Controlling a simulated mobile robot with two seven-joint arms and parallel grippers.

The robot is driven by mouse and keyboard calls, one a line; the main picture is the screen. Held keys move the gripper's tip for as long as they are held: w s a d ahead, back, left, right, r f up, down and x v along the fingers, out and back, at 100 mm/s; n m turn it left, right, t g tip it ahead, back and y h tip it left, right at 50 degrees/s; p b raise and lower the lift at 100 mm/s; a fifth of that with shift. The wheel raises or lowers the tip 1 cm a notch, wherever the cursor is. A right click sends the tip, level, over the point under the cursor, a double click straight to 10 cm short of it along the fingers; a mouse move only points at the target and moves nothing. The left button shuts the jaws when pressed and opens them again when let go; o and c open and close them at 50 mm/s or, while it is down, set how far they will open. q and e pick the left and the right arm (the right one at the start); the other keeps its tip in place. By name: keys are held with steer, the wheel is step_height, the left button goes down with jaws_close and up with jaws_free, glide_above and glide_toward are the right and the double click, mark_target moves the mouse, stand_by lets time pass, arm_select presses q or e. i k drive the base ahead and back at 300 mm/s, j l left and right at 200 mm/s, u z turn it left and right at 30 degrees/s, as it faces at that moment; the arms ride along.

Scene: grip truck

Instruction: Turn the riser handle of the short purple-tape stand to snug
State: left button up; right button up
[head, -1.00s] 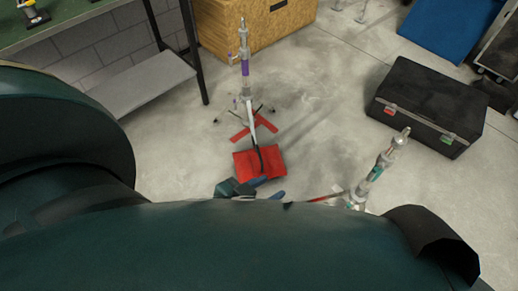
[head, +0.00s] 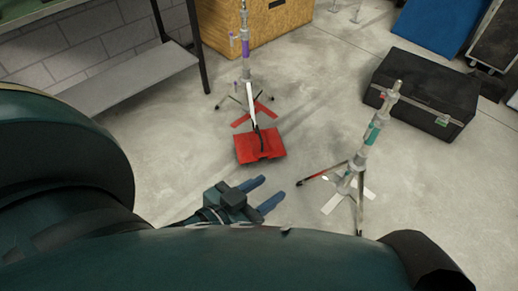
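The purple-tape stand (head: 246,72) stands upright in the upper middle of the head view, with a purple band on its column. Small side handles show on it, one near the top (head: 233,38) and one lower with a purple mark (head: 236,88); their tightness cannot be told. My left gripper (head: 270,194) is below the stand in the picture, apart from it. Its two blue fingers are spread with a gap between them, and nothing is held. My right gripper is not in view.
A red sandbag (head: 260,147) lies at the purple-tape stand's foot. A teal-tape stand (head: 370,134) with spread legs is at right. A black case (head: 424,92), a wooden crate (head: 262,30) and a workbench shelf (head: 122,76) stand behind. Bare floor lies between the stands.

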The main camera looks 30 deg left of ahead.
mark_target(232, 38)
steer(key=i+j, duration=0.5)
steer(key=i+j+u, duration=0.15)
steer(key=i+j, duration=0.7)
steer(key=i, duration=0.3)
steer(key=k+j+u, duration=0.05)
